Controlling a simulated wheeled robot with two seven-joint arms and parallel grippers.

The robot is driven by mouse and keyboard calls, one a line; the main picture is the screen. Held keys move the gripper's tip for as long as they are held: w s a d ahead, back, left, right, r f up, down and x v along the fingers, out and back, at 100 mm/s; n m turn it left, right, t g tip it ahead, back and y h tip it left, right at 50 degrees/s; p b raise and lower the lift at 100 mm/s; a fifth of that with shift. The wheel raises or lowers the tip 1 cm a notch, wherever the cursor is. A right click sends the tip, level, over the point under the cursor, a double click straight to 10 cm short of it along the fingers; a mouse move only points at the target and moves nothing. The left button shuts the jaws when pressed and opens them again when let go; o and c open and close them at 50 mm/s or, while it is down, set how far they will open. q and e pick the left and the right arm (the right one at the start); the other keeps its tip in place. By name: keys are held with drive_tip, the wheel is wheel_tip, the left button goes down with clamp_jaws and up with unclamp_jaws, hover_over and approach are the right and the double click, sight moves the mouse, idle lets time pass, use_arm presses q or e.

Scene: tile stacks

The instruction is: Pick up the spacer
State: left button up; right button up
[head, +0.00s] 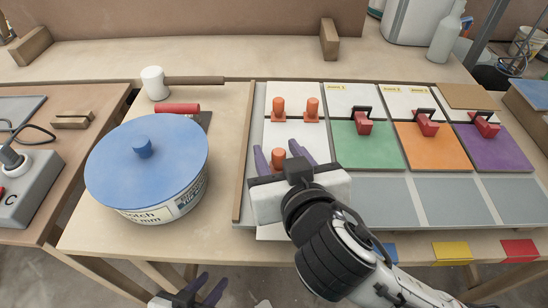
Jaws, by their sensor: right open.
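Two orange pieces, which look like spacers (278,108) (312,108), stand upright on the white tiles behind my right gripper. Another orange spacer (279,158) shows between the purple fingers of my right gripper (276,152). That gripper is open, with one finger on each side, and its body hides the spacer's lower part. I cannot tell whether the fingers touch it. My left gripper (211,281) is at the bottom edge, low in front of the table, with its two purple fingers apart and nothing seen between them.
A large blue-lidded tub (145,180) stands left of the tiles. Green (365,150), orange (432,153) and purple (495,150) tiles carry red clamp-like handles. Grey tiles (455,200) lie in front.

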drive_tip(key=shift+c, duration=1.1)
drive_tip(key=c, duration=0.7)
use_arm(q)
drive_tip(key=shift+s+d+f, duration=0.1)
drive_tip(key=shift+s+f, duration=0.05)
drive_tip(key=shift+s, duration=0.25)
use_arm(e)
clamp_jaws()
